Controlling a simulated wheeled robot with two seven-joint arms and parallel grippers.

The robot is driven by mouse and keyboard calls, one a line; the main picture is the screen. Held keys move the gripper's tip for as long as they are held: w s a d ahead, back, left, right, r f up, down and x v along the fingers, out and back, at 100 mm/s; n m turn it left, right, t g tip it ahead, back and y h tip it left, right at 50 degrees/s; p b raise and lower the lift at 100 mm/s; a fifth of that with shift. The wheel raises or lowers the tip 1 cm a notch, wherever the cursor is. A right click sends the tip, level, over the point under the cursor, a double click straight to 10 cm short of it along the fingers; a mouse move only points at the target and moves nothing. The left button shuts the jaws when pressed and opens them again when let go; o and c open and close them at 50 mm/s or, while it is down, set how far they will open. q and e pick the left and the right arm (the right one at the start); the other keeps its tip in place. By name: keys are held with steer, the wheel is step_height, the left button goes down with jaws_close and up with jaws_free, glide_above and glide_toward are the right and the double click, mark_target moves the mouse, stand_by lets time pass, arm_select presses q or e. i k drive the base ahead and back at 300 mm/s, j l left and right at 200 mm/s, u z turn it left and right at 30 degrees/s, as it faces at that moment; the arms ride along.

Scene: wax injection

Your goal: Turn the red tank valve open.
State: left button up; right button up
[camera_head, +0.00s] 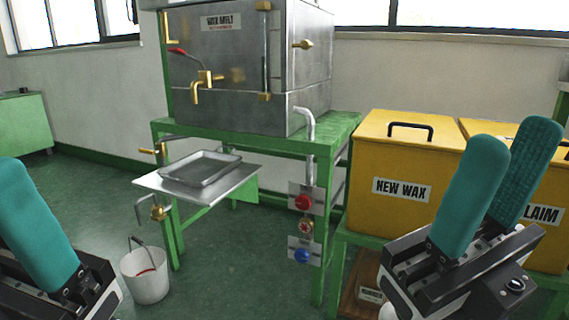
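The grey metal wax melt tank (232,80) stands on a green frame at the back centre. A brass tap with a red lever (178,51) is on its front left. A round red valve knob (303,202) sits on a plate on the frame's front right leg, below a pale pipe. My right gripper (514,140) is at the lower right, with its two teal fingers apart and nothing between them. It is well away from both red handles. My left gripper (35,225) is at the lower left edge; only one teal finger shows, and nothing held is visible.
A round blue knob (303,255) and a brass fitting (306,226) are below the red knob. A metal tray (200,168) rests on a shelf (212,195). A white bucket (146,280) stands on the floor. A yellow NEW WAX bin (385,165) stands right of the frame.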

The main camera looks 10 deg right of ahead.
mark_target(303, 203)
steer(key=i+j+z, duration=0.1)
steer(key=i+z, duration=0.2)
steer(key=z, duration=0.15)
steer(key=i+j+z, duration=0.15)
steer(key=i+z, duration=0.15)
steer(key=z, duration=0.2)
